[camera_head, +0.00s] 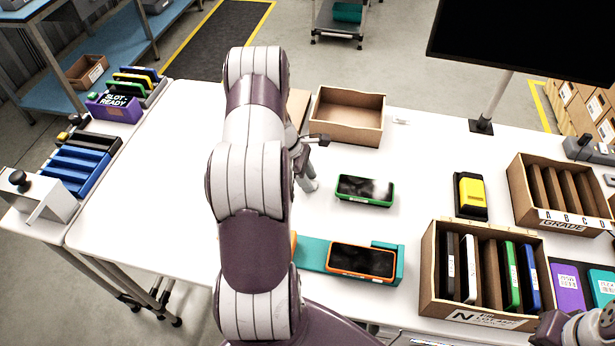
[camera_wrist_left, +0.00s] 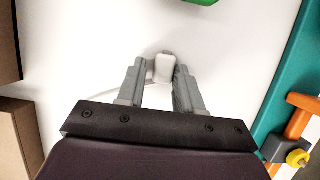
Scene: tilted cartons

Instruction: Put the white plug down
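My left gripper (camera_head: 311,184) reaches down over the white table, mostly hidden behind my left arm in the head view. In the left wrist view its two grey fingers (camera_wrist_left: 161,78) are closed on the white plug (camera_wrist_left: 163,67), which fills the gap between the fingertips. A thin white cable (camera_wrist_left: 100,88) shows on the table to the left of the fingers. The plug looks close to the tabletop, but I cannot tell whether it touches. In the head view I cannot make out the plug clearly. My right gripper is not in view; only part of my right arm shows at the lower right corner.
A green-edged device (camera_head: 365,190) lies right of the gripper. An orange-edged device (camera_head: 361,261) sits on a teal holder (camera_head: 312,252) nearer me. An empty cardboard tray (camera_head: 348,116) stands behind. A slotted carton (camera_head: 432,272) is at right. The table's left part is clear.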

